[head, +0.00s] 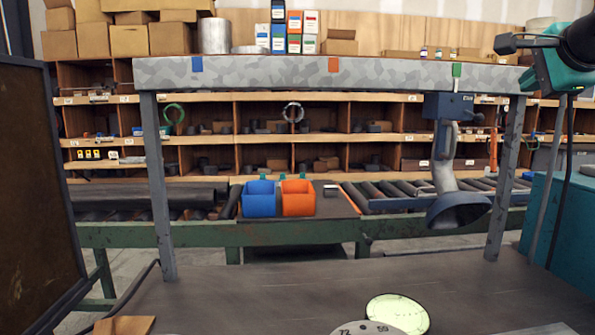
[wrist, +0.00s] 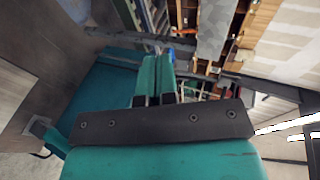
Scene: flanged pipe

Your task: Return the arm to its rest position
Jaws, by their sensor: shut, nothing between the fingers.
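My gripper (wrist: 158,60) shows in the wrist view with its two teal fingers side by side, shut and empty. Nothing touches the fingertips there. In the head view, part of my teal and black arm shows at the upper right, near the right end of the grey beam; I cannot make out the fingertips. The grey flanged pipe (head: 445,178) hangs below a dark blue block (head: 448,106) under the beam, its wide flange (head: 459,210) facing down. My arm is above and to the right of the pipe, apart from it.
A speckled grey beam (head: 270,72) on two posts spans the workbench (head: 240,290). Behind it are shelves, a roller conveyor, a blue bin (head: 259,199) and an orange bin (head: 298,198). A pale green disc (head: 398,312) lies near the front. A dark panel (head: 35,190) stands left.

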